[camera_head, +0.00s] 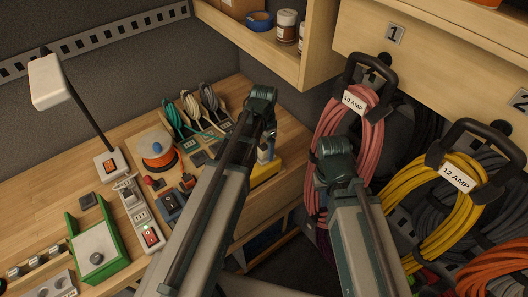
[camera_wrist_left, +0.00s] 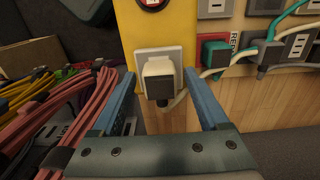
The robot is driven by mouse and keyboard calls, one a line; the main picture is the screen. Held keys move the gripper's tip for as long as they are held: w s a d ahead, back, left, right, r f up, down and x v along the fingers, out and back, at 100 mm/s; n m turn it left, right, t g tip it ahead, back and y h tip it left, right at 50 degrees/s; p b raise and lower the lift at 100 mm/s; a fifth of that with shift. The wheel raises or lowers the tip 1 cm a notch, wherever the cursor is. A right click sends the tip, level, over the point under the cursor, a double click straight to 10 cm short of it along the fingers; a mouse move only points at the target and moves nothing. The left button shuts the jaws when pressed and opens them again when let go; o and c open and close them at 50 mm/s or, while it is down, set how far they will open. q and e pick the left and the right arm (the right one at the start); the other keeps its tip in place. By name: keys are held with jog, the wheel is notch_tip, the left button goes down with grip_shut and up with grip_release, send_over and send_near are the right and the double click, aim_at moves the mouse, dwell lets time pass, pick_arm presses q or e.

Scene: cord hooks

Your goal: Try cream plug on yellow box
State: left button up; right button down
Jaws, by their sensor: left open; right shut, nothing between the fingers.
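The yellow box (camera_head: 265,172) stands at the right edge of the workbench, partly hidden by my left arm. In the left wrist view its yellow face (camera_wrist_left: 150,28) carries a white socket plate (camera_wrist_left: 172,52). The cream plug (camera_wrist_left: 158,68), with a dark end towards me, sits at this plate; I cannot tell how deep it is. Its pale cord runs off at its lower right. My left gripper (camera_wrist_left: 158,76) is open, with one blue finger on each side of the plug, apart from it. My right gripper (camera_head: 335,160) is shut and empty in front of the pink cord coil.
Pink (camera_head: 347,120) and yellow (camera_head: 440,215) cord coils hang on hooks at the right. A power strip (camera_head: 138,212), a green box (camera_head: 95,245), an orange reel (camera_head: 158,152) and a lamp (camera_head: 52,82) stand on the bench. A teal plug (camera_wrist_left: 215,55) is right of the box.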

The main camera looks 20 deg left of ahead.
aim_at(263, 147)
dwell(0.6)
pick_arm(q)
grip_shut()
jog(key=shift+r, duration=0.1)
dwell(0.4)
jog(key=shift+r+p, duration=2.95)
jog(key=shift+p, duration=0.1)
jog(key=shift+f, duration=0.1)
